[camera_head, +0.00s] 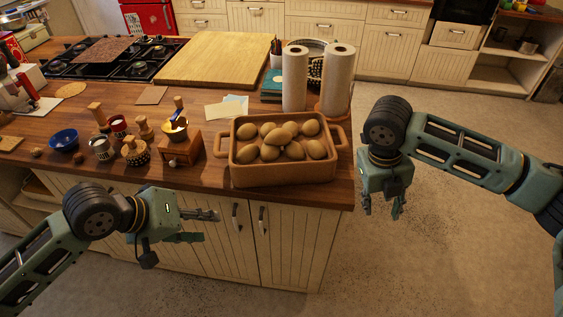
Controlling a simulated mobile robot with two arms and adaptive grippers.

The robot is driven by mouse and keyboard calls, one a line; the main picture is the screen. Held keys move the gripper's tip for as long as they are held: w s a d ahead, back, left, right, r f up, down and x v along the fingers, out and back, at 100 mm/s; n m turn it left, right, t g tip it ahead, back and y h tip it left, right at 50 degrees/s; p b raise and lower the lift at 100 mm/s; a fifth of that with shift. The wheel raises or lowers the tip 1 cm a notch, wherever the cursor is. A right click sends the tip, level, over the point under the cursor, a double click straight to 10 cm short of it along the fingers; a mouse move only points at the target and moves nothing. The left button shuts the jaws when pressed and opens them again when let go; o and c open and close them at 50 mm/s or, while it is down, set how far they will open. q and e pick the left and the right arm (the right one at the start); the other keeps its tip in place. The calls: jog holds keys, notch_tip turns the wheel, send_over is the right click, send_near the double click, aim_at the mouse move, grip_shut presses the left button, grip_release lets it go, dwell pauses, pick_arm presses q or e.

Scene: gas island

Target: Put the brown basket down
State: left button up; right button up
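The brown basket (285,172) is rectangular with a handle at each short end. It stands upright on the wooden counter of the island (210,98), close to the front right corner, and holds several eggs (281,136). My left gripper (207,226) is in front of the cabinet doors, lower left of the basket; its fingers are apart and nothing is between them. My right gripper (382,207) hangs in the air to the right of the island, fingers pointing down, apart and empty. Neither gripper touches the basket.
Two paper rolls (338,80) stand behind the basket. A small wooden grinder (181,146), a blue bowl (64,139) and several jars and shakers are to its left. A large cutting board (214,58) and a gas hob (116,58) lie further back. Floor right of the island is clear.

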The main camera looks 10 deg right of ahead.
pick_arm(q)
jog(key=shift+w+f, duration=0.1)
jog(key=shift+w, duration=0.15)
pick_arm(e)
notch_tip(320, 180, up, 10)
jog(key=w+a, duration=0.1)
jog(key=a, duration=0.1)
jog(key=shift+w+f, duration=0.1)
pick_arm(q)
jog(key=shift+s, duration=0.1)
